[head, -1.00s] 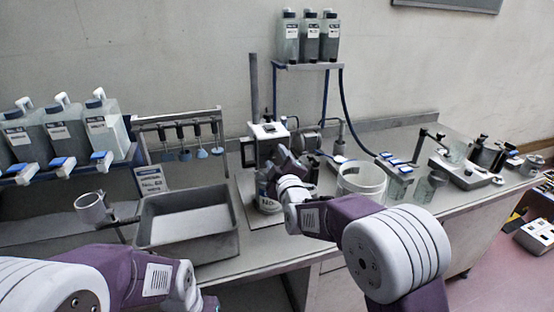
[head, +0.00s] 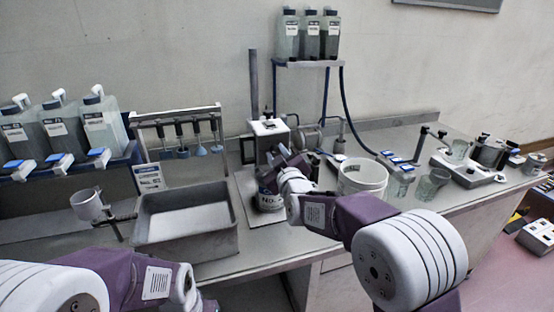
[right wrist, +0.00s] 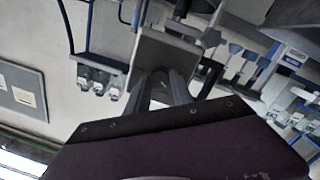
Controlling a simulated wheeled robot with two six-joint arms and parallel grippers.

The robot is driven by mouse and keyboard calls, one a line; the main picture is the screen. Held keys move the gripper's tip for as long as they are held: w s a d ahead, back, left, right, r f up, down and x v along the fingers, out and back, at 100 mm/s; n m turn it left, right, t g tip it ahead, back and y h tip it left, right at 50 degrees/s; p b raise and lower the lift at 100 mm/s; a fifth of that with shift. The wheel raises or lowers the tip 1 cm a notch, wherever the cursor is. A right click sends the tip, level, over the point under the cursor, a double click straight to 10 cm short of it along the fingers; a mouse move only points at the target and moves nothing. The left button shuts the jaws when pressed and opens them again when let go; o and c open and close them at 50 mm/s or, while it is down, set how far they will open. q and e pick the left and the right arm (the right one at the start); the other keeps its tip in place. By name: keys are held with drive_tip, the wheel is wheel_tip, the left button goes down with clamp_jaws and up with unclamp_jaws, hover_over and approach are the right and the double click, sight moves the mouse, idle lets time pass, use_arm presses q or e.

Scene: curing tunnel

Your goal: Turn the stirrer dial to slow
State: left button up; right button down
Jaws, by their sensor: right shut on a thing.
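The stirrer (head: 268,129) stands at the middle of the bench, a pale box-shaped head on a stand with a tall grey post behind it. A labelled container (head: 268,200) stands below the head. My right gripper (head: 276,160) is at the front of the stirrer, just under its head. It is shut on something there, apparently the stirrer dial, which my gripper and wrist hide. The dial's setting cannot be read. In the right wrist view the fingers (right wrist: 164,88) reach up to a grey box-like part (right wrist: 165,55). My left arm enters at the lower left; its gripper is out of view.
A grey tray (head: 232,240) lies left of the stirrer, with a metal cup (head: 87,204) beyond it. A white bucket (head: 361,187) stands close right of my right wrist. Glass beakers (head: 432,186) stand farther right. A bottle shelf (head: 308,64) rises behind.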

drive_tip(key=m+b, duration=0.2)
drive_tip(key=m, duration=0.1)
drive_tip(key=shift+f, duration=0.15)
drive_tip(key=shift+d+m+b, duration=0.1)
drive_tip(key=shift+m+b, duration=0.9)
drive_tip(key=shift+m, duration=0.7)
drive_tip(key=shift+g, duration=0.3)
drive_tip(key=c, duration=1.1)
unclamp_jaws()
drive_tip(key=shift+y, duration=0.3)
drive_tip(key=shift+r, duration=0.2)
drive_tip(key=b+v, duration=0.1)
drive_tip(key=v, duration=0.8)
